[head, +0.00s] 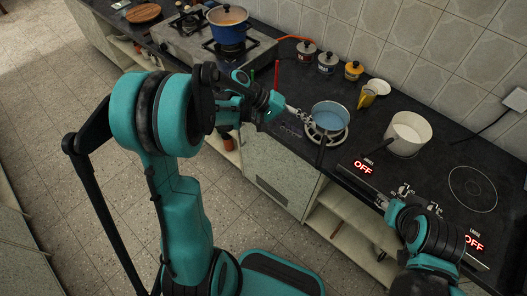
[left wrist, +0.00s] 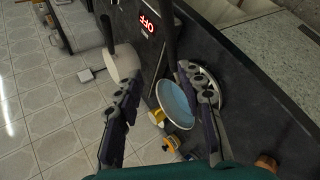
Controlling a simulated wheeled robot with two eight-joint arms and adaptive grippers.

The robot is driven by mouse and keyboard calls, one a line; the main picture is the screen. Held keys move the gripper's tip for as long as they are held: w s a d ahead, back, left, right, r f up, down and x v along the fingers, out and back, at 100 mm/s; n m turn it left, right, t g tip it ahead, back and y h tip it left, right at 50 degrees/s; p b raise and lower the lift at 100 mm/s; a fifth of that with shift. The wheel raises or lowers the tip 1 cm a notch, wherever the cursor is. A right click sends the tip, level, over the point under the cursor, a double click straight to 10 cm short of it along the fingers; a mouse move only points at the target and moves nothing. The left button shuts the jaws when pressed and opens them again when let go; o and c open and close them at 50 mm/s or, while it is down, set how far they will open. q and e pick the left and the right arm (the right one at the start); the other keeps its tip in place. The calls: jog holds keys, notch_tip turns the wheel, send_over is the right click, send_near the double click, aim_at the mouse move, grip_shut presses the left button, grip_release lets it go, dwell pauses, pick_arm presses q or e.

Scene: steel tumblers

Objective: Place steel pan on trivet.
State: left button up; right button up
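The pan (head: 330,115), with a light blue inside, sits over the round metal trivet (head: 342,137) on the dark counter. Its dark handle points toward the counter's front edge. In the left wrist view the pan (left wrist: 174,104) is tilted in the picture and overlaps the trivet (left wrist: 219,88); the right-hand finger hides part of both. I cannot tell whether the pan fully touches the trivet.
A cream pot (head: 408,134) stands on the cooktop right of the pan. Several jars, a yellow cup (head: 367,96) and a white bowl (head: 379,87) stand behind, near the wall. A blue pot (head: 228,28) is on the gas stove. An open shelf is below the counter.

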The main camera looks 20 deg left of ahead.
pick_arm(q)
jog(key=s+a+r+m+t+y, duration=0.2)
jog(key=s+y, duration=0.3)
jog(key=s, duration=0.3)
jog(key=s+a+r+m+t+y, duration=0.2)
jog(key=s+a+y, duration=0.2)
jog(key=s, duration=0.5)
jog(key=shift+s+a+r+y, duration=0.15)
jog(key=shift+a+y, duration=0.1)
jog(key=shift+y, duration=0.35)
